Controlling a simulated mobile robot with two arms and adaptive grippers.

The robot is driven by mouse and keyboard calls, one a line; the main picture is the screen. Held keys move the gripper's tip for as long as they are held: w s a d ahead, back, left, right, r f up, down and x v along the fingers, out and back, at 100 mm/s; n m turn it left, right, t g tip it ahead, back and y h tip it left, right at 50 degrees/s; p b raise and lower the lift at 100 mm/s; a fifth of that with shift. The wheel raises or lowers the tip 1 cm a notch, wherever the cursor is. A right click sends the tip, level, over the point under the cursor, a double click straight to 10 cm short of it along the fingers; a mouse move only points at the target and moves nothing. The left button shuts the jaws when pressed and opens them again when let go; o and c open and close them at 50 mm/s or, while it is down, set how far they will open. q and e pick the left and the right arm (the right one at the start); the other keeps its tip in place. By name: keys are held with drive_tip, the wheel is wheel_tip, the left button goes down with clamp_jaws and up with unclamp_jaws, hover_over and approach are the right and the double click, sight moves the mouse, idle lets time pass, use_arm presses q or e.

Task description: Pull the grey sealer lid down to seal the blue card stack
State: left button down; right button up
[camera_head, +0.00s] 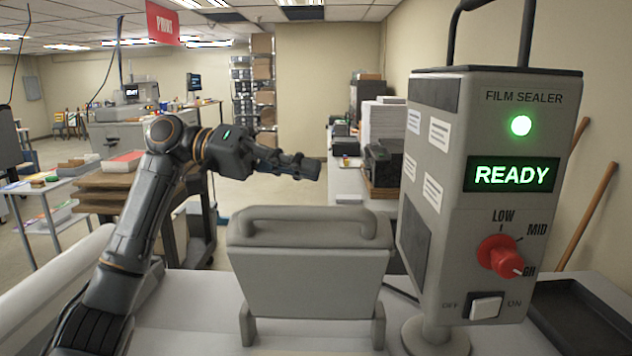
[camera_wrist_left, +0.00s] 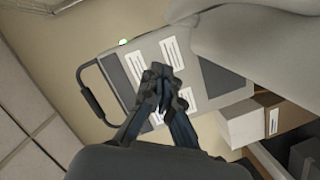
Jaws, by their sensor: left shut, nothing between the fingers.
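The grey sealer lid (camera_head: 308,278) stands raised, with a bar handle (camera_head: 312,213) along its top edge. I do not see the blue card stack; it may be hidden by the lid. The film sealer's control box (camera_head: 480,240) stands right of the lid, with a green light and a READY display. My left gripper (camera_head: 308,167) is shut and empty, above and apart from the handle, pointing right. In the left wrist view its fingertips (camera_wrist_left: 165,78) are together in front of the control box (camera_wrist_left: 130,68). My right gripper is not in view.
A black tray (camera_head: 585,320) sits right of the control box on the pale bench (camera_head: 180,325). A cart of brown boards (camera_head: 135,187) stands behind my left arm. Open floor (camera_head: 285,190) lies beyond the lid. A counter with boxes runs along the right wall.

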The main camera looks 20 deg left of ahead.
sight(316, 229)
use_arm(q)
drive_tip(key=shift+w+d+p, duration=0.2)
drive_tip(key=shift+d+p, duration=0.1)
drive_tip(key=shift+d, duration=0.85)
drive_tip(key=shift+s+d+f+p, duration=0.15)
drive_tip(key=shift+s+f+p, duration=0.05)
drive_tip(key=shift+s+f, duration=0.35)
drive_tip(key=shift+s+d+f+p, duration=0.15)
drive_tip(key=shift+s+f+p, duration=0.05)
drive_tip(key=shift+s+f, duration=0.45)
drive_tip(key=shift+s, duration=0.2)
drive_tip(key=shift+s+f, duration=0.2)
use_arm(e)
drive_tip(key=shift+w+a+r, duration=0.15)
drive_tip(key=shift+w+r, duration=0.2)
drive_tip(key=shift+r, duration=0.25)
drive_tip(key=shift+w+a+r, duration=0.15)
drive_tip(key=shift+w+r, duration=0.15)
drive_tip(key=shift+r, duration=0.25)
use_arm(q)
drive_tip(key=shift+w+d, duration=0.1)
